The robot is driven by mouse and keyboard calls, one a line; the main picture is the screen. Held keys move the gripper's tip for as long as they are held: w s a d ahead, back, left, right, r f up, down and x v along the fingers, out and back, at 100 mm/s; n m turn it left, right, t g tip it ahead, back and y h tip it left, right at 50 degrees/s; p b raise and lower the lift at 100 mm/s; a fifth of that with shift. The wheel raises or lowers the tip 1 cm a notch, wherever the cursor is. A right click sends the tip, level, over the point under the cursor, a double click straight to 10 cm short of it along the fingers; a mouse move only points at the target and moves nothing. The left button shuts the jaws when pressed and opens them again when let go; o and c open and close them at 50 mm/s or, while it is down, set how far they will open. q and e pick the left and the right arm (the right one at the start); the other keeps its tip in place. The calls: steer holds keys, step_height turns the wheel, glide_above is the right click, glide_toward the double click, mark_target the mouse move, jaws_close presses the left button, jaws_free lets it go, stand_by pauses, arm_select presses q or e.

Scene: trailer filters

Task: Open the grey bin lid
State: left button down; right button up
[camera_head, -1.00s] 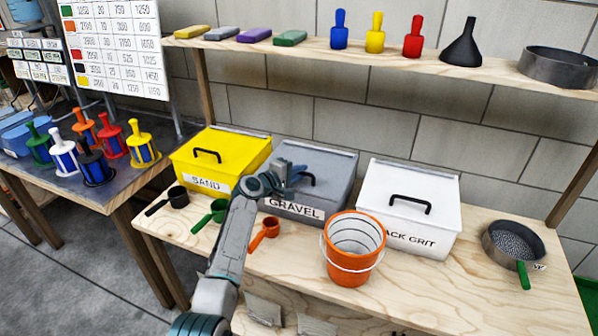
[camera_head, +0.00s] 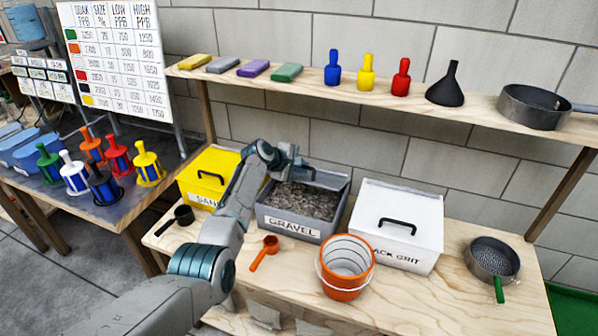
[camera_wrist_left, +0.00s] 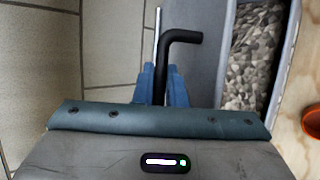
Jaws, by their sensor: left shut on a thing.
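The grey gravel bin (camera_head: 290,228) stands on the bench between the yellow sand bin (camera_head: 203,195) and the white black-grit bin (camera_head: 412,205). Its grey lid (camera_head: 330,180) is raised at the back, and grey gravel (camera_head: 300,200) shows inside; the gravel also shows in the left wrist view (camera_wrist_left: 255,50). My left gripper (camera_head: 297,165) is at the raised lid above the bin's back. In the left wrist view its blue fingers (camera_wrist_left: 161,85) are shut on the lid's black handle (camera_wrist_left: 180,38). My arm hides part of the sand bin. My right gripper is not in view.
An orange bucket (camera_head: 345,285) stands in front, with an orange scoop (camera_head: 265,252) and a black scoop (camera_head: 178,217) to its left. A sieve pan (camera_head: 490,258) is at the right. The shelf (camera_head: 300,82) with bottles and a funnel (camera_head: 446,90) runs above the bins.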

arm_select(q)
steer(key=shift+w+d+r, duration=0.15)
steer(key=shift+w+r, duration=0.4)
steer(key=shift+r, duration=0.05)
steer(key=shift+w+r, duration=0.1)
steer(key=shift+r, duration=0.05)
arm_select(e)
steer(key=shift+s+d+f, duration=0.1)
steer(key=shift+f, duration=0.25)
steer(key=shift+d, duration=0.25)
arm_select(q)
steer(key=c, duration=1.5)
jaws_free()
